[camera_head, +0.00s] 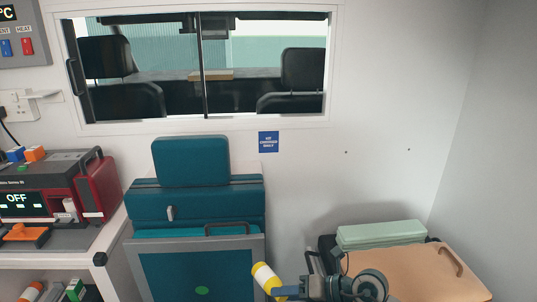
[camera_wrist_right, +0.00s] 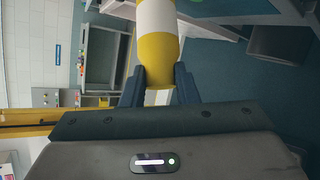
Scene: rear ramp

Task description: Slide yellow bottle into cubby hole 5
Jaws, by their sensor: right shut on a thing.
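The yellow bottle (camera_head: 266,277), with a white band around it, is at the bottom middle of the head view, tilted. My right gripper (camera_head: 283,291) is shut on it. In the wrist view the bottle (camera_wrist_right: 158,48) stands out between the two dark fingers of the right gripper (camera_wrist_right: 158,84), and its far end is cut off by the top edge. No cubby hole marked 5 can be made out in either view. My left gripper is not in view.
A teal folding seat (camera_head: 195,205) is behind the bottle. A tan padded surface (camera_head: 415,272) and a pale green case (camera_head: 380,235) are at right. A white shelf unit (camera_head: 62,265) with a red device (camera_head: 97,185) is at left. A grey frame (camera_wrist_right: 101,58) shows in the wrist view.

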